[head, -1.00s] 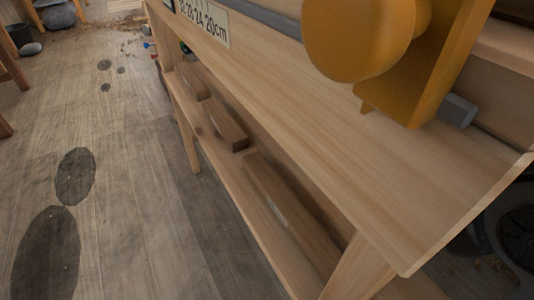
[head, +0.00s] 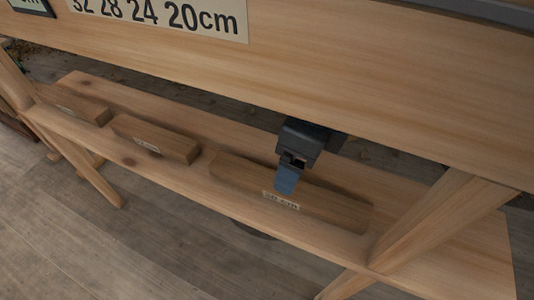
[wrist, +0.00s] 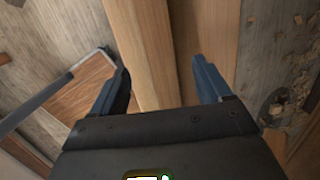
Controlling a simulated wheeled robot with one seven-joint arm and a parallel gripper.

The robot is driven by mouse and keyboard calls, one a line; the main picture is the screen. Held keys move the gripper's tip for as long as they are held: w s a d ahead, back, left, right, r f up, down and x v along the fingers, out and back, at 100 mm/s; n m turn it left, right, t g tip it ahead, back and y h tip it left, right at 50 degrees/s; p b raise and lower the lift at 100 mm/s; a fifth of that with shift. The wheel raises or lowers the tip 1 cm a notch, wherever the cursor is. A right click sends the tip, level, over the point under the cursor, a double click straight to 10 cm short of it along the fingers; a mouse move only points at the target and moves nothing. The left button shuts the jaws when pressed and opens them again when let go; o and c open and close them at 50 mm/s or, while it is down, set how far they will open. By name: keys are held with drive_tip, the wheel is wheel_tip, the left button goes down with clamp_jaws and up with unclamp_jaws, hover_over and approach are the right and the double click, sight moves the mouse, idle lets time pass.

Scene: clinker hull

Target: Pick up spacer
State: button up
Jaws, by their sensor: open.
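Several brown wooden blocks lie on the low shelf in the head view, likely the spacers. The longest block (head: 325,205) is at the right with a small pale label, its text too small to read. A shorter labelled block (head: 158,140) is in the middle and another (head: 75,105) at the left. My gripper (head: 285,185) is over the longest block, its blue finger in front of it; I cannot tell whether they touch. In the wrist view my gripper (wrist: 160,66) is open, with a wooden length (wrist: 145,45) showing between its fingers.
The bench's front board (head: 330,65) with a printed centimetre label (head: 165,15) overhangs the low shelf (head: 225,160). A slanted wooden leg (head: 425,215) stands right of the longest block. The plank floor (head: 130,250) in front is clear.

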drive_tip(key=shift+f, duration=0.1)
idle(0.3)
drive_tip(key=shift+w+a+f+b, duration=0.15)
drive_tip(key=shift+f+b, duration=0.25)
drive_tip(key=shift+f, duration=0.8)
drive_tip(key=shift+s+a+f+b, duration=0.15)
drive_tip(key=shift+f+b, duration=0.25)
drive_tip(key=shift+f, duration=0.85)
drive_tip(key=shift+w+a+f+b, duration=0.15)
drive_tip(key=shift+f+b, duration=0.25)
drive_tip(key=shift+f, duration=0.8)
